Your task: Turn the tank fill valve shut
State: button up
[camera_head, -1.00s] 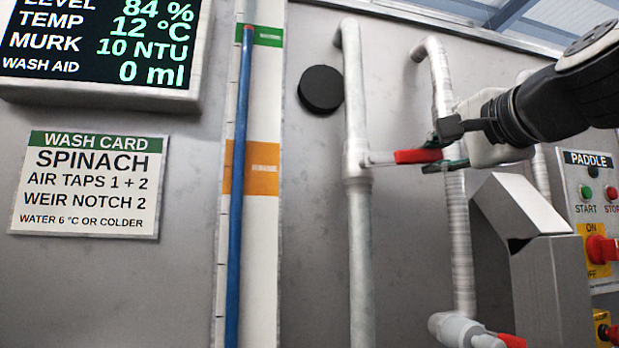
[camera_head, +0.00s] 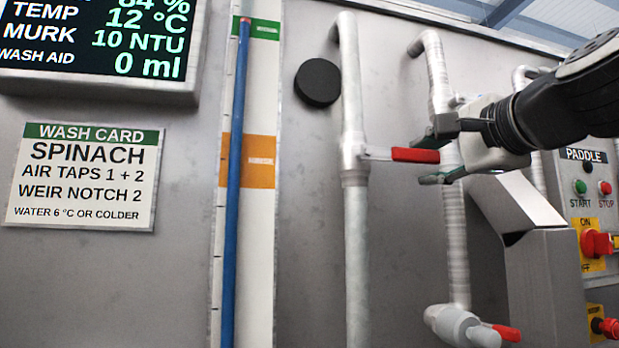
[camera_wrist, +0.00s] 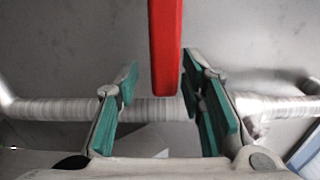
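A valve with a red lever handle (camera_head: 415,155) sits on the left grey pipe (camera_head: 357,240). The lever points right, roughly level and across the pipe. My gripper (camera_head: 443,152) is at the lever's free end, with one finger above it and one below in the head view. In the wrist view the red lever (camera_wrist: 165,45) reaches down from the top edge, its end between my open gripper's green pads (camera_wrist: 164,110). Gaps show on both sides, with the right finger nearer. No label naming the valve is readable.
A second red-handled valve (camera_head: 480,328) sits low on the right pipe (camera_head: 455,230). A grey metal chute-like box (camera_head: 545,270) stands below my arm. The paddle panel (camera_head: 590,210) with buttons and a red switch is at right. A black disc (camera_head: 318,83) is left of the pipe.

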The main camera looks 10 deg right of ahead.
jog(key=shift+r, duration=0.1)
jog(key=s, duration=1.2)
dwell(0.4)
